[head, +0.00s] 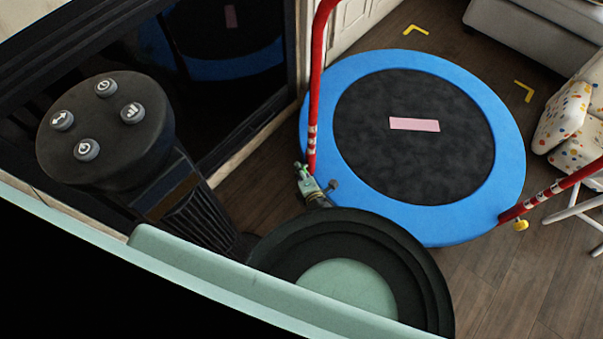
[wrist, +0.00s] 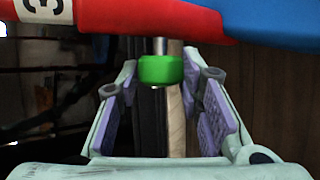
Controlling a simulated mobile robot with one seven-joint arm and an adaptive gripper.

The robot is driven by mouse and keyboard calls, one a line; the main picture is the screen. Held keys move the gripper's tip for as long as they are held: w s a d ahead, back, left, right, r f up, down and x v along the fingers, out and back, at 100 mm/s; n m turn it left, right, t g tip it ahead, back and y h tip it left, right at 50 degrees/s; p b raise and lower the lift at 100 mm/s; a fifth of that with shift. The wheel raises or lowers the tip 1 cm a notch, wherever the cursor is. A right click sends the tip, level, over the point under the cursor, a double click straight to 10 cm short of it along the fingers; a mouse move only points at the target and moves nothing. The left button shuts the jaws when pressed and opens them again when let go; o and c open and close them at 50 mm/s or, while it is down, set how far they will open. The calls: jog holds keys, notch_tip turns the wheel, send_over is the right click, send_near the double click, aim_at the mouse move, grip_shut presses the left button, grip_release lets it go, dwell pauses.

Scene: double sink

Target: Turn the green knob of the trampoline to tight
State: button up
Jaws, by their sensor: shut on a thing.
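The trampoline has a blue rim (head: 506,140) and a black mat (head: 400,165) with a pink rectangle in its middle. The green knob (wrist: 160,69) sits on a metal stem under the red pole (wrist: 150,18), between my gripper's fingertips. My gripper (wrist: 160,75) is shut on the knob, with a purple-padded finger on each side. In the head view my gripper (head: 304,174) is at the foot of the left red pole (head: 315,90), where only a speck of green shows. The knob's setting marks cannot be read.
A yellow knob (head: 520,225) is on the right red pole (head: 560,187). A spotted chair (head: 565,120) and pale sofa (head: 540,30) stand at right.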

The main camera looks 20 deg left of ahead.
jog(key=o, duration=1.2)
jog(key=shift+c, duration=0.2)
jog(key=v, duration=1.2)
jog(key=shift+a, duration=0.1)
